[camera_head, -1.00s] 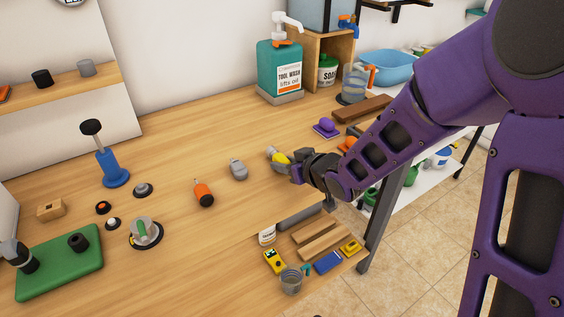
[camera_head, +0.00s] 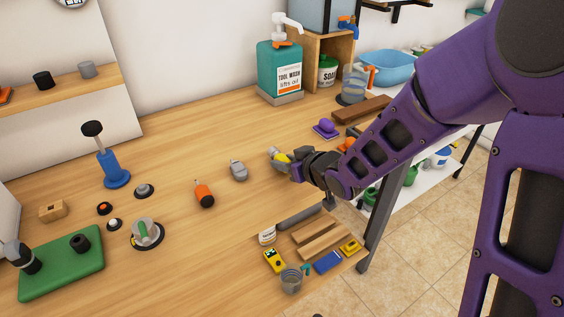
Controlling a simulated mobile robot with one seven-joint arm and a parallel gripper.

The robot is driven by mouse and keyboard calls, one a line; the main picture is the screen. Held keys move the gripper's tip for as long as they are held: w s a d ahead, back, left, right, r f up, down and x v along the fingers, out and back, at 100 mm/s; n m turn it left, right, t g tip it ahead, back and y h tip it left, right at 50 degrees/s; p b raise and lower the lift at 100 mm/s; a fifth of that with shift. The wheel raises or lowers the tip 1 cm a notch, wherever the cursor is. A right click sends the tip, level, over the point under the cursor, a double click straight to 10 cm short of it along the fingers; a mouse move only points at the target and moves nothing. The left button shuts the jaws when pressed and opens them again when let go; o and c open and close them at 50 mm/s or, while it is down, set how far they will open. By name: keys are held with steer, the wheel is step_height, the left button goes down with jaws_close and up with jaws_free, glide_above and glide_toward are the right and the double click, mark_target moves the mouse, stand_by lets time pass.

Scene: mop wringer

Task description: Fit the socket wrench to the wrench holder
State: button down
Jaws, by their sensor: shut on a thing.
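My gripper (camera_head: 288,162) is over the right part of the wooden bench, shut on a small grey and yellow thing (camera_head: 281,157). My fingers hide much of this thing, and I cannot tell for sure that it is the socket wrench. It is also unclear whether it touches the bench. No part is plainly marked as the wrench holder. At the far left, a green base (camera_head: 62,283) carries a black cylinder (camera_head: 80,242) and a grey and black upright part (camera_head: 22,256); I cannot tell whether this is the holder.
A grey rounded thing (camera_head: 238,171) and an orange and black bottle-like thing (camera_head: 204,194) lie left of my gripper. A blue lever stand (camera_head: 112,170) and a dial with a green handle (camera_head: 146,233) stand further left. A teal dispenser (camera_head: 280,72) stands behind.

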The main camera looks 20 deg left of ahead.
steer(key=shift+r, duration=0.1)
steer(key=shift+r+p, duration=2.25)
steer(key=shift+r, duration=0.2)
steer(key=c, duration=1.2)
jaws_free()
jaws_close()
steer(key=shift+d, duration=0.1)
